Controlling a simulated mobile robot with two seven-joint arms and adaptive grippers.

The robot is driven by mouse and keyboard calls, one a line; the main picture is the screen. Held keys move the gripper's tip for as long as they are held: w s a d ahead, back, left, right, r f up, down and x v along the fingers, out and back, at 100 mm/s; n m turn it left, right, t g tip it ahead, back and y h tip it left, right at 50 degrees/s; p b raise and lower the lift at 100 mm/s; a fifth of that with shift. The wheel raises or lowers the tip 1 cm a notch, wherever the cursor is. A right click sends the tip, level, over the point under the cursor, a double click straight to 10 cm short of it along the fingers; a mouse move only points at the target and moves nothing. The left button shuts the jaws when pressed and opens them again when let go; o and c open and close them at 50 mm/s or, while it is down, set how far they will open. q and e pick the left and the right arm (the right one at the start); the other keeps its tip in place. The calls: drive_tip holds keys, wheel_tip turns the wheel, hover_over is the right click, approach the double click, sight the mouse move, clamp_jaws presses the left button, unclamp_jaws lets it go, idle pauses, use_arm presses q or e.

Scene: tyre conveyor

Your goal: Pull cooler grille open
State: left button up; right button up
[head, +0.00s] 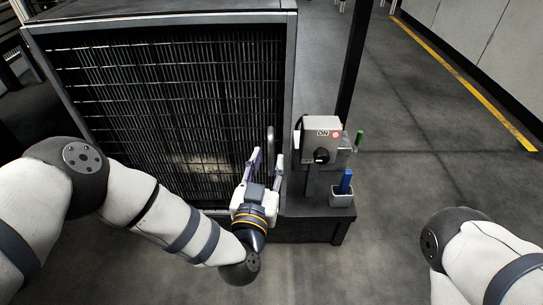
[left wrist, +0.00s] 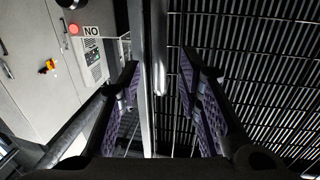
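The cooler grille (head: 175,95) is a dark panel of thin bars in a grey frame, and it looks shut. Its upright metal handle (head: 270,142) is at the grille's right edge. My left gripper (head: 267,160) is at this handle with its two fingers spread. In the left wrist view the handle (left wrist: 160,65) lies between the open fingers (left wrist: 160,85), with a gap visible on each side. The grille (left wrist: 255,70) fills the right of that view. Of my right arm, only links show at the lower right in the head view; its gripper is out of frame.
A dark post rises behind the box. Open floor (head: 430,180) lies to the right.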

sight(270, 155)
use_arm(q)
drive_tip(key=shift+w+d+b, duration=0.2)
drive_tip(key=shift+w, duration=0.8)
drive_tip(key=shift+w+d+b, duration=0.2)
drive_tip(key=shift+w, duration=0.75)
clamp_jaws()
